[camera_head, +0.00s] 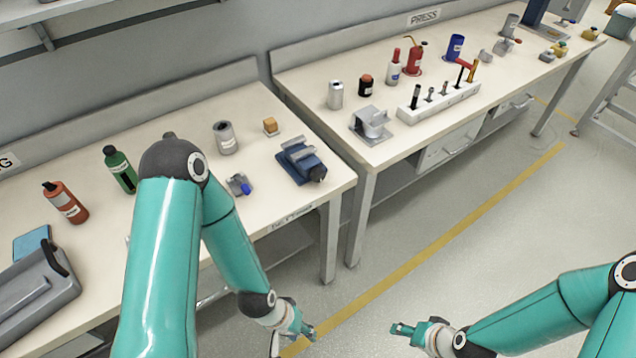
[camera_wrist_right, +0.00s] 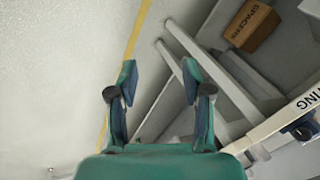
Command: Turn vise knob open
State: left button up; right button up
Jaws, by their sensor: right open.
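The blue vise (camera_head: 302,161) sits on the left workbench near its right front corner. Its dark knob (camera_head: 318,174) points toward the front edge. In the right wrist view part of the vise (camera_wrist_right: 303,130) shows at the right edge, with a dark round end. My right gripper (camera_head: 400,329) is open and empty over the floor, in front of the benches and well apart from the vise. Its two fingers show spread in the right wrist view (camera_wrist_right: 158,85). My left gripper (camera_head: 300,329) hangs low in front of the left bench, below the vise; its fingers are too small to judge.
The left workbench (camera_head: 265,205) also holds a grey cylinder (camera_head: 225,138), a small clamp-like part (camera_head: 239,185) and bottles. A second bench (camera_head: 440,135) stands to the right with several tools. A cardboard box (camera_wrist_right: 251,25) sits under the bench. The floor in front is clear.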

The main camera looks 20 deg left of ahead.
jog(key=w+a+f+t+y+b, duration=0.1)
jog(key=w+a+f+t+b, duration=0.15)
jog(key=w+b, duration=0.5)
jog(key=n+t+y+b, duration=0.3)
jog(key=t+y+b, duration=0.45)
jog(key=b, duration=0.85)
send_near(321, 178)
pick_arm(q)
notch_tip(321, 178, down, 26)
pick_arm(e)
jog(key=shift+g+y, duration=0.75)
jog(key=shift+g, duration=0.15)
jog(key=x, duration=0.7)
jog(key=w+x, duration=0.1)
jog(key=x, duration=0.2)
jog(key=shift+w+d, duration=0.2)
jog(key=shift+w, duration=0.05)
